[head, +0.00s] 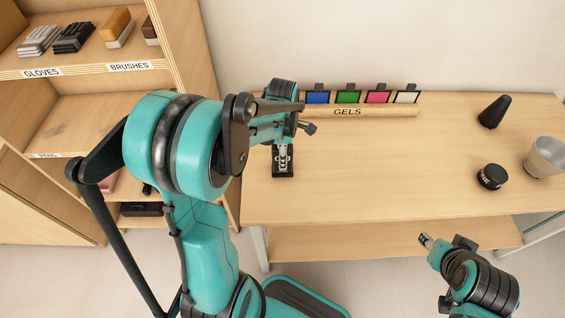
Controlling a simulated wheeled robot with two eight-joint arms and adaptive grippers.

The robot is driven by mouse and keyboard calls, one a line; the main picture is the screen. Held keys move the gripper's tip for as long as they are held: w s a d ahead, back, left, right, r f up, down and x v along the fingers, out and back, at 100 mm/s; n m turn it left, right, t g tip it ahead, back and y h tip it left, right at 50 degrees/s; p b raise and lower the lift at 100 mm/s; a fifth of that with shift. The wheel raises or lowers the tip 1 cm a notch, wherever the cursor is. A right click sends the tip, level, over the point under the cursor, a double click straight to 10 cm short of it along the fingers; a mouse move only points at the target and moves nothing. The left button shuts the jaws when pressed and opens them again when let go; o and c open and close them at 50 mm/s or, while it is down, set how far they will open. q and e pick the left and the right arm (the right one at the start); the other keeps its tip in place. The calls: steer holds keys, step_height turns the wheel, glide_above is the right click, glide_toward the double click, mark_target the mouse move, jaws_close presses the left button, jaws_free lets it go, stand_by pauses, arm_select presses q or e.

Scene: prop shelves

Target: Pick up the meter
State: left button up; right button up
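My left gripper (283,148) is above the left part of the wooden table, pointing down, and my own arm partly hides it. A small dark object (283,172) shows at its fingertips, close to the tabletop. It may be the meter, but I cannot make out its face or any marking. Whether the fingers are closed on it cannot be told. My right gripper (426,241) is in front of the table's front edge, low and apart from the tabletop objects. Its finger opening is too small to judge.
On the table (390,175), a gels rack (390,111) stands at the back. A black cone (494,111), a black round container (491,177) and a metal cup (546,157) stand at right. A shelf unit (185,60) with gloves and brushes is at left. The table's middle is clear.

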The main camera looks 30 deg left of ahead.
arm_select(q)
jaws_close()
